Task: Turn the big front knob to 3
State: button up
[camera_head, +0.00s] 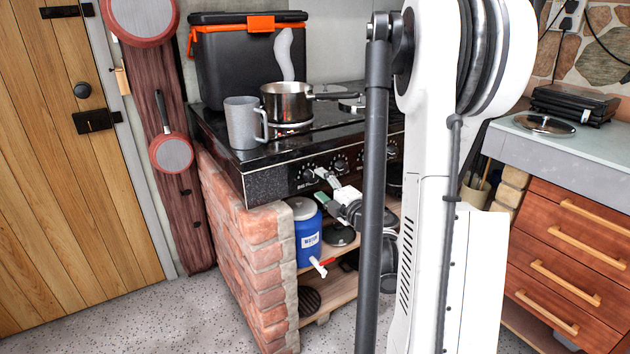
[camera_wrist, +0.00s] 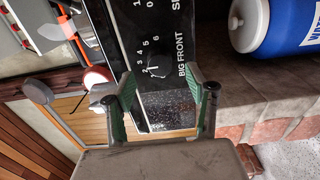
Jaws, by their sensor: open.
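The big front knob (camera_wrist: 158,71) is a small dark dial on the black stove panel, beside the white "BIG FRONT" lettering and a ring of small numbers. I cannot tell its setting for sure. In the head view the knob (camera_head: 308,174) is at the left end of the panel. My gripper (camera_wrist: 168,86) is open, with its two green-padded fingers apart and nothing between them. In the wrist view the knob lies just beyond the fingertips, nearer the left finger. In the head view my gripper (camera_head: 321,184) is close in front of the panel; contact cannot be told.
A grey mug (camera_head: 241,124) and a steel saucepan (camera_head: 287,103) stand on the stove top (camera_head: 215,128). Another knob (camera_head: 340,164) sits to the right. Below are a blue container (camera_head: 308,236) and a brick wall (camera_head: 258,262). My arm covers the stove's right side.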

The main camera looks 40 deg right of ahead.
jog(key=s+a, duration=0.1)
jog(key=s, duration=0.6)
jog(key=shift+a, duration=0.15)
jog(key=shift+r, duration=0.15)
jog(key=w+a+r+m+g+h, duration=0.25)
jog(key=a+r+m+h, duration=0.4)
jog(key=r+m, duration=0.55)
jog(key=s+a+f+m+g+y, duration=0.1)
jog(key=s+a+f+g+y, duration=0.3)
jog(key=a, duration=0.6)
jog(key=s+a+f+m+g+y, duration=0.25)
jog(key=s+a, duration=0.35)
jog(key=a, duration=0.3)
jog(key=s+a+f+m+g+y, duration=0.1)
jog(key=s+a+f+g+y, duration=0.3)
jog(key=a, duration=0.6)
notch_tip(320, 180, up, 16)
jog(key=t+p, duration=0.2)
jog(key=p, duration=1.3)
jog(key=shift+d+r+h+p, duration=0.25)
jog(key=shift+d+h+p, duration=0.1)
jog(key=shift+d+h, duration=0.1)
jog(key=shift+s+n, duration=0.1)
jog(key=shift+n, duration=0.15)
jog(key=shift+c, duration=0.2)
